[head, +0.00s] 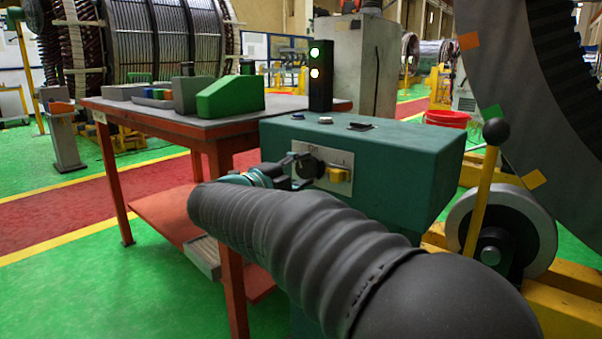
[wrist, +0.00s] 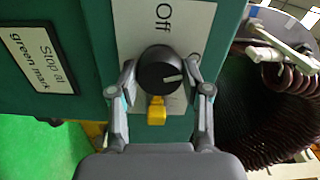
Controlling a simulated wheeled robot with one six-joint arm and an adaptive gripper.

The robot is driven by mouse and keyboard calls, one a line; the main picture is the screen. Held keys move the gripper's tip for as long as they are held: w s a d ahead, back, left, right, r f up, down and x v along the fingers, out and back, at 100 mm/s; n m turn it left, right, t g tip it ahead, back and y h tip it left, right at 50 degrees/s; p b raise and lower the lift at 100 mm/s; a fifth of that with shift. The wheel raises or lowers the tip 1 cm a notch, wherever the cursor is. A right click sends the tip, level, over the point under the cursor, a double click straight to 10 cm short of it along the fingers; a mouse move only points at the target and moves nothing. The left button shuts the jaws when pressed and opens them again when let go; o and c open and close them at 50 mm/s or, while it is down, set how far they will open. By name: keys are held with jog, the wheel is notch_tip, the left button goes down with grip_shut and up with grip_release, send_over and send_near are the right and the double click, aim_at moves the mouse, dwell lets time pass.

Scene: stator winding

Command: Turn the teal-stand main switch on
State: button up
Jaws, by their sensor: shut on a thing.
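The teal stand (head: 400,160) stands in front of me with a pale switch plate on its near side. My gripper (wrist: 163,77) is shut on the knob, one finger on each side. A yellow piece (wrist: 157,111) sits just below the knob, and right of it in the head view (head: 341,174). My gripper (head: 302,166) partly hides the plate in the head view.
A red table (head: 170,120) with a green wedge-shaped box (head: 230,97) stands at left. A black light tower (head: 320,95) shows two lit lamps. A yellow lever with a black ball (head: 483,190) and a large grey wheel are at right.

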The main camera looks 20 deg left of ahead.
jog(key=shift+m, duration=1.9)
jog(key=o, duration=1.2)
jog(key=shift+c, duration=0.2)
jog(key=v, duration=1.2)
jog(key=shift+f, duration=0.1)
